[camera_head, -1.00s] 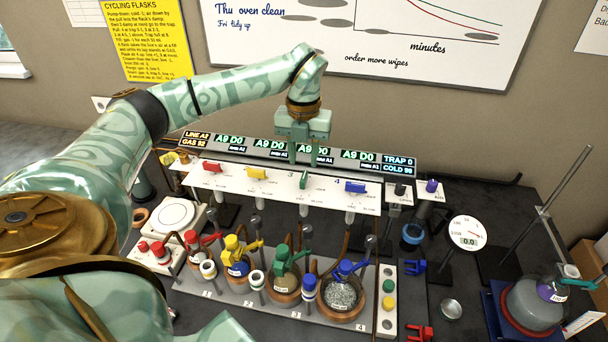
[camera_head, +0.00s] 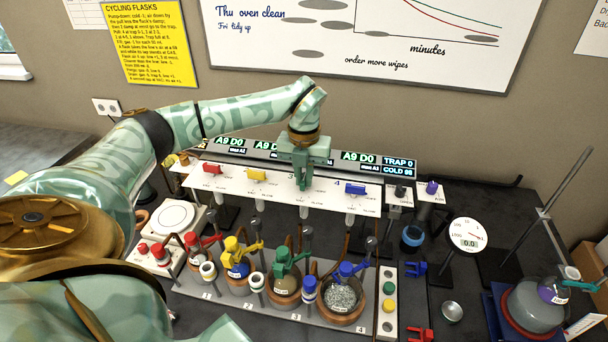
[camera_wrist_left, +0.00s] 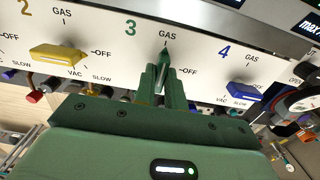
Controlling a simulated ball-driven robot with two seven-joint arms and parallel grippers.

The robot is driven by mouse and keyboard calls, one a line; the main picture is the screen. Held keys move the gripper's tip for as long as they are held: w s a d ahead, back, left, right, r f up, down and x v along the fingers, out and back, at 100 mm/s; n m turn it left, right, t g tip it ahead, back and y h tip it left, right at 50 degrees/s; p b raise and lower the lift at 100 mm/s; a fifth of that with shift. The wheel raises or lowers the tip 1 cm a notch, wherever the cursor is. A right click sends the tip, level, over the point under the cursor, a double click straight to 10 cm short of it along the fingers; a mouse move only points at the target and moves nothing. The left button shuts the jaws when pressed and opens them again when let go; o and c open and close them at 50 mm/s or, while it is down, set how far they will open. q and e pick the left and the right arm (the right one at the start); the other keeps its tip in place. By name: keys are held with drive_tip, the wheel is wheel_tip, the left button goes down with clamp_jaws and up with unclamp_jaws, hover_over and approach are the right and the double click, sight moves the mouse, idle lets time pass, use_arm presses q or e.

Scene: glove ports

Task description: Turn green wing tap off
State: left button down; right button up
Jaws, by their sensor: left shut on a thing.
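The green wing tap (camera_wrist_left: 165,57) is at position 3 on the white panel (camera_wrist_left: 105,40), between the yellow tap (camera_wrist_left: 58,54) and the blue tap (camera_wrist_left: 240,93). Its pointed end is towards the GAS mark above it, with OFF to its right. My left gripper (camera_head: 303,185) has come down over the tap. In the left wrist view its fingers (camera_wrist_left: 164,80) are shut on the tap, one on each side. In the head view the fingers hide most of the green tap.
A red tap (camera_head: 212,169) is further left on the panel. Lit displays (camera_head: 358,157) run behind it. Below stand several flasks with coloured taps, such as the green flask tap (camera_head: 284,258). A round gauge (camera_head: 468,233) stands at right.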

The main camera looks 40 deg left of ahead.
use_arm(q)
drive_tip(key=shift+r+m+p, duration=0.25)
drive_tip(key=shift+m+p, duration=0.65)
drive_tip(key=shift+p, duration=0.25)
drive_tip(key=m+p, duration=0.6)
drive_tip(key=m, duration=0.1)
drive_tip(key=m+p, duration=0.2)
drive_tip(key=m, duration=0.2)
drive_tip(key=shift+w+m+p, duration=0.1)
drive_tip(key=shift+m+p, duration=0.2)
drive_tip(key=shift+f+m+p, duration=0.1)
drive_tip(key=shift+m+p, duration=0.65)
drive_tip(key=shift+m, duration=1.45)
drive_tip(key=c, duration=1.5)
unclamp_jaws()
drive_tip(key=shift+f, duration=0.1)
